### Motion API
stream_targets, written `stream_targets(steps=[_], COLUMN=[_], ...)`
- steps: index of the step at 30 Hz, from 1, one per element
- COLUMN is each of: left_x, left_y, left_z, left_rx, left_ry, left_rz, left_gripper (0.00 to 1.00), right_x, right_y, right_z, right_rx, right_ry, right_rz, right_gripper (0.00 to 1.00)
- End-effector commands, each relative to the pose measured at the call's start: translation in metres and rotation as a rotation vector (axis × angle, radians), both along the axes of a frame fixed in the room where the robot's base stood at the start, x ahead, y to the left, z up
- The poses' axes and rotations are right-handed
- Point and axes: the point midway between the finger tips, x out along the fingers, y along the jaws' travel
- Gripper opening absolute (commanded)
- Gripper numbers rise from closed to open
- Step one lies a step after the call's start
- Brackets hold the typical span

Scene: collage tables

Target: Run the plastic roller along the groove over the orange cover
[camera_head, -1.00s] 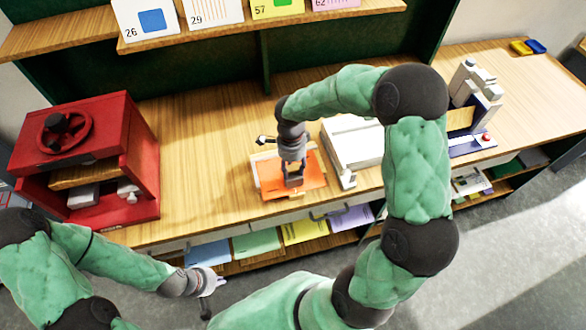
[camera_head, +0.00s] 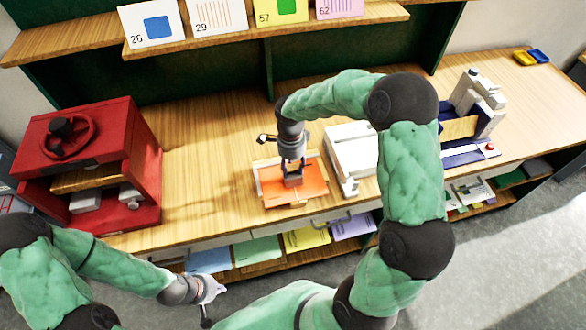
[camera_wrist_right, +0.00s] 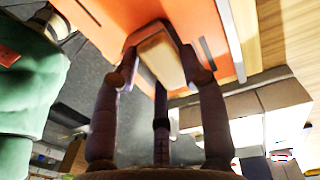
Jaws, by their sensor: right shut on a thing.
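The orange cover (camera_head: 312,188) lies on a pale board (camera_head: 258,172) near the front edge of the wooden bench. My right gripper (camera_head: 293,178) is over the middle of the cover, pointing down. The groove cannot be made out. My left gripper (camera_head: 212,292) hangs in front of the bench, away from the cover; its jaw opening is unclear.
A red press (camera_head: 85,125) with a handwheel stands at the left. A white device (camera_head: 352,150) is close to the right of the cover. A blue and white machine (camera_head: 478,110) stands further right. Coloured sheets (camera_head: 258,248) lie on the lower shelf. The bench left of the cover is clear.

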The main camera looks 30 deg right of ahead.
Motion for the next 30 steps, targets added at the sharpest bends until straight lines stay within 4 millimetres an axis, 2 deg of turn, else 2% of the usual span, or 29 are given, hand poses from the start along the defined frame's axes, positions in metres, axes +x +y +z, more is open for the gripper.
stream_targets(steps=[30], left_x=[0.0], left_y=[0.0], left_z=[-0.002], left_rx=[0.0], left_ry=[0.0], left_rz=[0.0], left_gripper=[0.0], right_x=[0.027], right_y=[-0.006], right_z=[-0.001], right_rx=[0.0], right_ry=[0.002], right_rz=[0.0], right_gripper=[0.14])
